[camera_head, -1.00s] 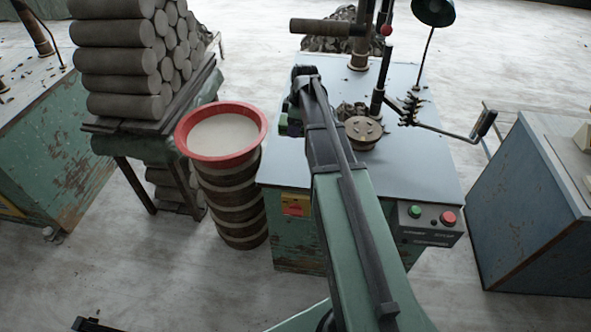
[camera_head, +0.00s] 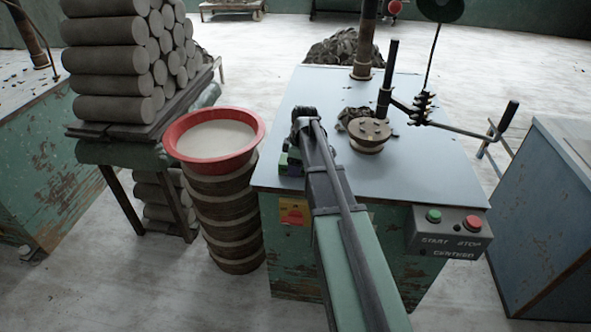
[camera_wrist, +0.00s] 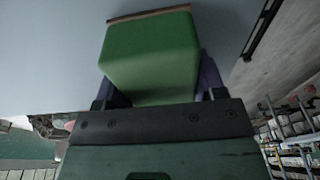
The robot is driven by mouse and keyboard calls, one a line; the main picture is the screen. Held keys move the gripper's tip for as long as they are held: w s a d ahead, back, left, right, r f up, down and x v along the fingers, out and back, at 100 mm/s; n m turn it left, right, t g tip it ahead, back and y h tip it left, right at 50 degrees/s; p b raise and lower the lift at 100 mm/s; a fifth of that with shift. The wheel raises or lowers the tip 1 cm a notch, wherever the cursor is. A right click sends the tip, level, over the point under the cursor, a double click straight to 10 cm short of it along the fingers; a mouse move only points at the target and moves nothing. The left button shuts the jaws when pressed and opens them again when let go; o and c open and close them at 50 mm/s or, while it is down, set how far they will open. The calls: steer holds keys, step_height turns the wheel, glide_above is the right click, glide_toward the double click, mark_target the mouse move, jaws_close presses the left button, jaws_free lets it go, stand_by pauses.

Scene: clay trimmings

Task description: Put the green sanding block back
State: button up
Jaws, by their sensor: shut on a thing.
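The green sanding block (camera_wrist: 150,58) fills the upper middle of the wrist view, with a thin brown layer along its far edge. My gripper (camera_wrist: 157,82) is shut on it, with a dark finger at each side. In the head view a small green part of the block (camera_head: 284,160) shows left of my arm, over the left part of the grey-blue tabletop (camera_head: 400,185). My arm hides most of the gripper there. I cannot tell whether the block touches the tabletop.
A round clay-coloured disc (camera_head: 370,131) and a crank lever (camera_head: 455,131) stand right of my arm. A red basin (camera_head: 255,143) sits left of the table. A START/STOP box (camera_head: 449,232) is on the front edge.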

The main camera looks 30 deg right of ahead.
steer(key=shift+f, duration=0.2)
steer(key=o, duration=0.9)
steer(key=shift+r, duration=0.1)
step_height(320, 180, up, 12)
steer(key=s+d+r+p, duration=0.1)
steer(key=d+p, duration=0.1)
steer(key=p, duration=1)
steer(key=s+a+f+m+g+h, duration=0.1)
steer(key=s+a+m, duration=1)
steer(key=s+a, duration=0.8)
steer(key=shift+s+a, duration=0.15)
steer(key=shift+a, duration=0.9)
